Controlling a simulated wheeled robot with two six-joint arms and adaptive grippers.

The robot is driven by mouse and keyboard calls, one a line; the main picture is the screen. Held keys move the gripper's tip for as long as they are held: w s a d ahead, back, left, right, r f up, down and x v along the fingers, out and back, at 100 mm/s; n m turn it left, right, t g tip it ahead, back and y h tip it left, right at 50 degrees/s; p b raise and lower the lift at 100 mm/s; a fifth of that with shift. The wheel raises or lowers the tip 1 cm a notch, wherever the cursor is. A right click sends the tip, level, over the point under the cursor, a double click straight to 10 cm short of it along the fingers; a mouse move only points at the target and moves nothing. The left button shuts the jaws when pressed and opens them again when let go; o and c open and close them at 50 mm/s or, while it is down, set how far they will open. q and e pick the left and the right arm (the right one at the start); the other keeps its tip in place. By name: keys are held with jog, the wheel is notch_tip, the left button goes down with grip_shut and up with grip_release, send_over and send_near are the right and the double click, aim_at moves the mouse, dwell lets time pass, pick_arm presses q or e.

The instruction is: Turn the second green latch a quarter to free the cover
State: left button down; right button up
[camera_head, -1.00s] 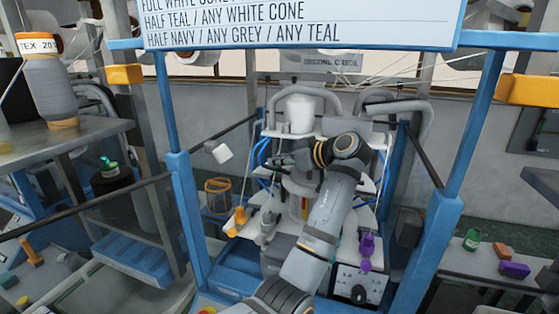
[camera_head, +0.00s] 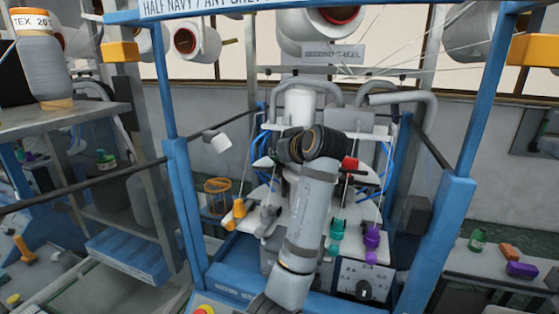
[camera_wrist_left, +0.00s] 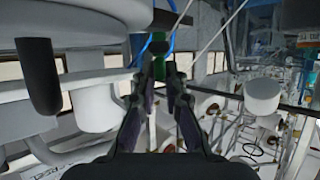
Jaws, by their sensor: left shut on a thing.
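In the left wrist view, the two dark fingers of my left gripper (camera_wrist_left: 162,75) are closed around a slim green piece (camera_wrist_left: 160,64), which looks like a green latch. The fingers hide most of it, so its turn angle cannot be told. In the head view, my left arm reaches up over the middle of the knitting machine (camera_head: 300,100), and its thick dark wrist covers much of the gripper and the latch. I cannot make out the cover or which latch in the row this is. My right gripper is not in view.
Blue posts (camera_head: 180,200) frame the machine on both sides. Orange (camera_head: 238,208), teal (camera_head: 337,232) and purple (camera_head: 371,240) pieces hang at its front, and a red piece (camera_head: 350,163) sits beside my wrist. White yarns run down from above.

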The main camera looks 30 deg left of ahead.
pick_arm(q)
jog(key=m+t+h, duration=0.1)
jog(key=m+t+h+b, duration=0.1)
jog(key=m, duration=0.1)
jog(key=m+t+h+b, duration=0.1)
jog(key=shift+s+a+f+m+t+h, duration=0.15)
jog(key=shift+s+a+m+t+h, duration=0.15)
jog(key=shift+a+t, duration=0.1)
jog(key=m+t+h+b, duration=0.1)
jog(key=m+h+b, duration=0.1)
jog(key=shift+b, duration=0.3)
jog(key=shift+m+t+h+b, duration=0.4)
jog(key=shift+m+h+b, duration=0.7)
jog(key=shift+h, duration=0.3)
jog(key=c, duration=1.4)
grip_release()
